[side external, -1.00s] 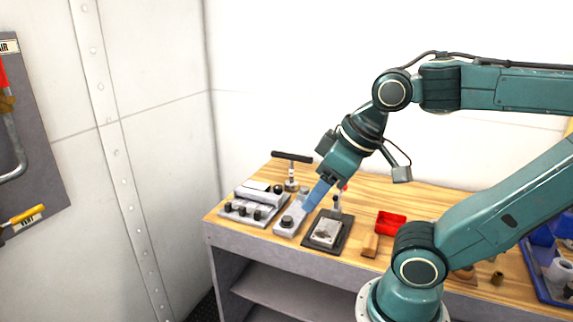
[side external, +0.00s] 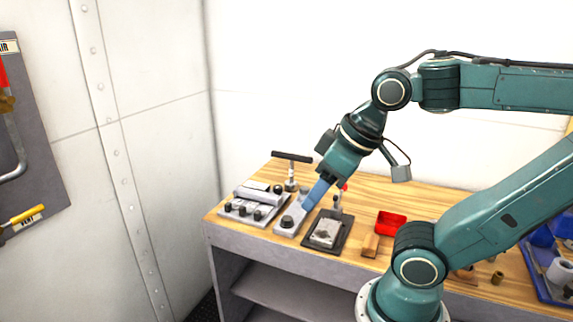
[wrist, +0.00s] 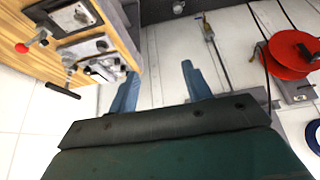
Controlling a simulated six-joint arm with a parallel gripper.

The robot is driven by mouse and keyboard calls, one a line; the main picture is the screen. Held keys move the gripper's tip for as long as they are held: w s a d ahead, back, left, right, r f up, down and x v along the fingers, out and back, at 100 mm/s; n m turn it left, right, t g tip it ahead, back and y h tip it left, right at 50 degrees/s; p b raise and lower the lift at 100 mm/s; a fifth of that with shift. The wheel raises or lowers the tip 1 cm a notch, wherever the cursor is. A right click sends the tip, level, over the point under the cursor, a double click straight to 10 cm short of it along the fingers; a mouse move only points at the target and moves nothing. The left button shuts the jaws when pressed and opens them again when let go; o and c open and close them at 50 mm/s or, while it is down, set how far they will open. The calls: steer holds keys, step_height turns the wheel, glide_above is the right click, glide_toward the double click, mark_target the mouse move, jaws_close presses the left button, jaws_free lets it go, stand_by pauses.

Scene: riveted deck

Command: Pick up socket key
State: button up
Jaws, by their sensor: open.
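The socket key appears to be the T-shaped tool with a black crossbar (side external: 291,157) and a pale metal shaft, standing upright at the back left of the wooden bench. In the wrist view its dark crossbar (wrist: 62,90) shows at the left, outside the space between my fingers. My gripper (side external: 314,197) points down and to the left, to the right of the tool and apart from it, in front of it in the side view. In the wrist view my blue fingers (wrist: 160,72) are spread with nothing between them.
A grey fixture with black knobs (side external: 252,205) stands left of my gripper, and a dark-based plate fixture (side external: 326,232) to its right. A red-balled lever (wrist: 22,47), a red bin (side external: 391,220) and a wooden block (side external: 371,244) are nearby. A wall stands behind the bench.

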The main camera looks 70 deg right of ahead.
steer(key=w+d+r+g, duration=0.1)
steer(key=w+d+r, duration=0.2)
steer(key=w, duration=0.3)
steer(key=w+d+r+g, duration=0.1)
steer(key=w+d+r, duration=0.2)
steer(key=w+d, duration=0.15)
steer(key=m+g, duration=0.2)
steer(key=g, duration=0.2)
glide_above(291, 160)
steer(key=f, duration=1.2)
steer(key=shift+w+d+f, duration=0.1)
steer(key=shift+w+d, duration=0.2)
steer(key=shift+d, duration=0.05)
steer(key=shift+s+d+f, duration=0.15)
steer(key=shift+d+f, duration=0.15)
steer(key=shift+d, duration=0.1)
steer(key=shift+f, duration=4.3)
steer(key=shift+a+f, duration=0.1)
steer(key=shift+a+f, duration=0.15)
steer(key=shift+f, duration=2.35)
